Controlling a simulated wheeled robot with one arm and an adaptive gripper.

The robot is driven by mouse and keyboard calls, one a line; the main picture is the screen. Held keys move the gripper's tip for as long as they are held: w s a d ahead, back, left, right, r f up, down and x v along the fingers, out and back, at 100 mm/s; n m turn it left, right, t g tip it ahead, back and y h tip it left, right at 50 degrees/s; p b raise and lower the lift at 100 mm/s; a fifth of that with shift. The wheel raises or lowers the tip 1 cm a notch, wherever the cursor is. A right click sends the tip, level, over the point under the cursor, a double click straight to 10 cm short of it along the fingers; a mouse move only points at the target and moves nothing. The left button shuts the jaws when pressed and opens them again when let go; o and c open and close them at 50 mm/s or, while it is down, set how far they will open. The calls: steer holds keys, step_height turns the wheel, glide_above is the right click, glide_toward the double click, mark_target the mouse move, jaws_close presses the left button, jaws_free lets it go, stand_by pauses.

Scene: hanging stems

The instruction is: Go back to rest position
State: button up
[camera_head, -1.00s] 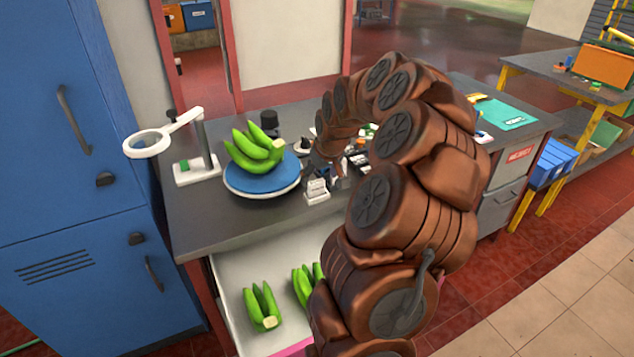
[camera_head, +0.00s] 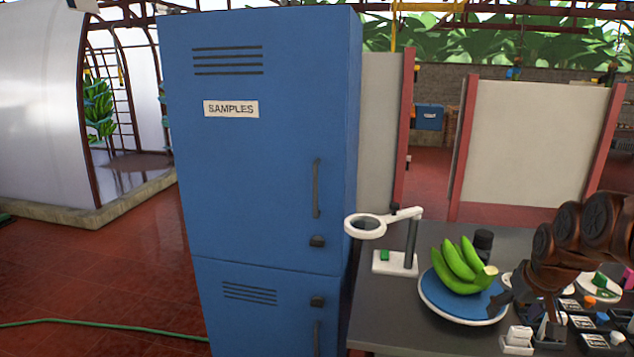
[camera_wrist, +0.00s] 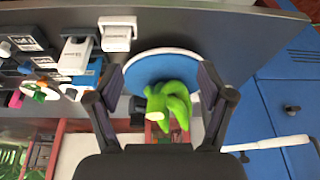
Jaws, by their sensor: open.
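My gripper (camera_head: 522,297) is at the right of the head view, beside the blue plate and apart from the bananas. In the wrist view my gripper (camera_wrist: 166,80) shows two dark fingers spread wide with nothing between their tips. A bunch of green bananas (camera_head: 463,265) lies on the round blue plate (camera_head: 443,302) with a white rim. In the wrist view the bananas (camera_wrist: 172,100) and plate (camera_wrist: 150,66) show beyond the fingers, not gripped. My brown arm reaches in from the right edge of the head view.
A tall blue cabinet (camera_head: 262,150) labelled SAMPLES stands left of the grey table (camera_head: 385,310). Small boxes and bottles (camera_head: 590,320) crowd the table's right. Open red floor (camera_head: 90,270) lies at left.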

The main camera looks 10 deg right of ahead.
steer(key=s+a+n+g+y, duration=0.1)
steer(key=s+a, duration=0.3)
steer(key=a, duration=0.5)
steer(key=s+a+n+g, duration=0.1)
steer(key=s+a, duration=0.2)
steer(key=a, duration=0.6)
steer(key=s+a+f+g, duration=0.1)
steer(key=s+a+g, duration=0.1)
steer(key=s+a, duration=0.3)
steer(key=s+a+f+g, duration=0.1)
steer(key=s+a, duration=0.4)
steer(key=s, duration=0.9)
steer(key=shift+a+f+n+g, duration=0.3)
steer(key=shift+f+n+g, duration=0.1)
steer(key=shift+f, duration=0.25)
